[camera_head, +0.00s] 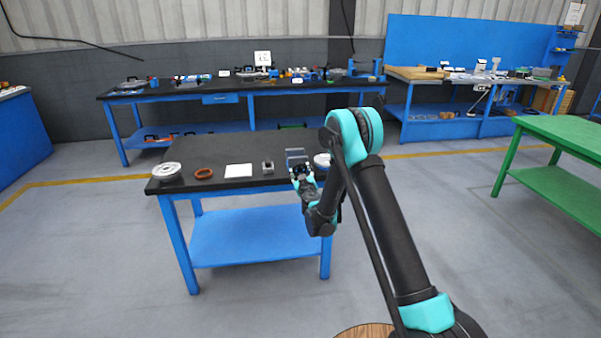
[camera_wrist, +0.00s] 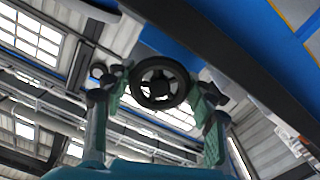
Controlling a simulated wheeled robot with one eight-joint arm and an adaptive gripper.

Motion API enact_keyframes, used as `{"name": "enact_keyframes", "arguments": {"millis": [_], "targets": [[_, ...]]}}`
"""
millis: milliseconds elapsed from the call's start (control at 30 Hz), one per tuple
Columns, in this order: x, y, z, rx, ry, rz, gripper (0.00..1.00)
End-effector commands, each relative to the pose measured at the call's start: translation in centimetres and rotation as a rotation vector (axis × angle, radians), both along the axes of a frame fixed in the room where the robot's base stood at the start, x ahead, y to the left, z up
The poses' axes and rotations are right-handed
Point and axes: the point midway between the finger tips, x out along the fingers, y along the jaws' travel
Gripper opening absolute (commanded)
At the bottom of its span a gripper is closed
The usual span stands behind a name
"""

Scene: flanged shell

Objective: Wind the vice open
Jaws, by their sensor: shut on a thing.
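A black spoked handwheel (camera_wrist: 144,88) fills the middle of the wrist view, facing the camera. My gripper (camera_wrist: 158,90) has one green-padded finger on each side of the wheel's rim and is shut on it. In the head view my gripper (camera_head: 301,172) is at the front edge of the near workbench, at its right part. A small grey-blue frame (camera_head: 296,153), perhaps the vice, stands just behind it. My gripper hides much of that spot, and the vice's jaw gap cannot be made out.
The near bench (camera_head: 215,150) carries a silver flanged disc (camera_head: 167,172), a brown ring (camera_head: 204,174), a white sheet (camera_head: 238,170), a small grey block (camera_head: 268,167) and a pale round part (camera_head: 322,160) right of my gripper. A green table (camera_head: 560,130) stands at right.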

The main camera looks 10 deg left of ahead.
Motion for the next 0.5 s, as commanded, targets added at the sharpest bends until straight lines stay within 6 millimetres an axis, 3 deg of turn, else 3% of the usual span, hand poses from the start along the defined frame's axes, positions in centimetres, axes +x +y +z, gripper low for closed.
{"name": "enact_keyframes", "arguments": {"millis": [200,233,367,500], "targets": [[0.03,0.18,0.04,-0.001,0.000,0.003,0.27],[0.03,0.18,0.04,-0.001,0.000,0.003,0.58],[0.02,0.13,0.03,-0.001,-0.001,0.002,0.74],[0.02,0.07,0.02,-0.001,-0.001,0.001,0.76]]}}
